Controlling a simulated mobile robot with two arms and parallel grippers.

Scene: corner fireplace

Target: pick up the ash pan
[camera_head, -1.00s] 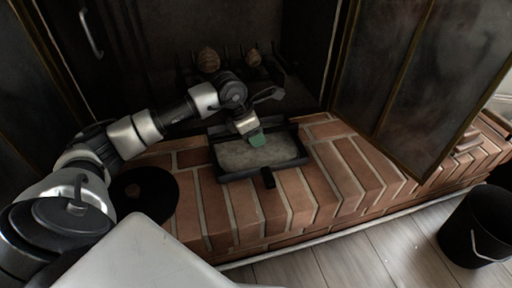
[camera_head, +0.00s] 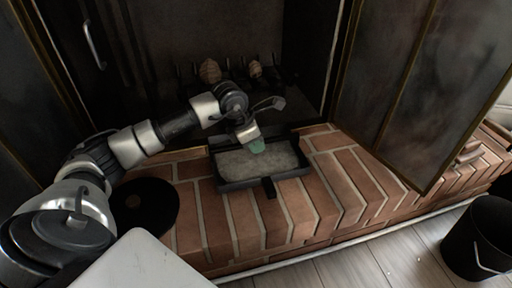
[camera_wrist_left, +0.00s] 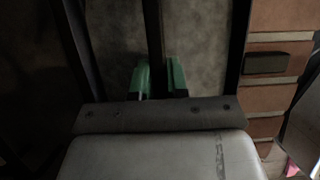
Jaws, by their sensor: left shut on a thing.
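The ash pan (camera_head: 242,184) is a black rectangular tray with a grey ash-like layer. It is at the brick hearth in front of the firebox, with a short black tab on its near side. My left gripper (camera_head: 257,147) reaches in from the left over the pan, its green fingertips pointing down. In the left wrist view, the green fingers (camera_wrist_left: 160,80) stand on either side of a thin dark bar of the pan (camera_wrist_left: 153,30) and are shut on it. Whether the pan is clear of the bricks cannot be told. My right gripper is out of view.
A firebox with a grate and log-like pieces (camera_head: 210,71) lies behind the pan. An open dark door panel (camera_head: 435,95) stands at the right. A round black disc (camera_head: 150,208) is left of the pan. A black bucket (camera_head: 478,237) stands on the floor at right.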

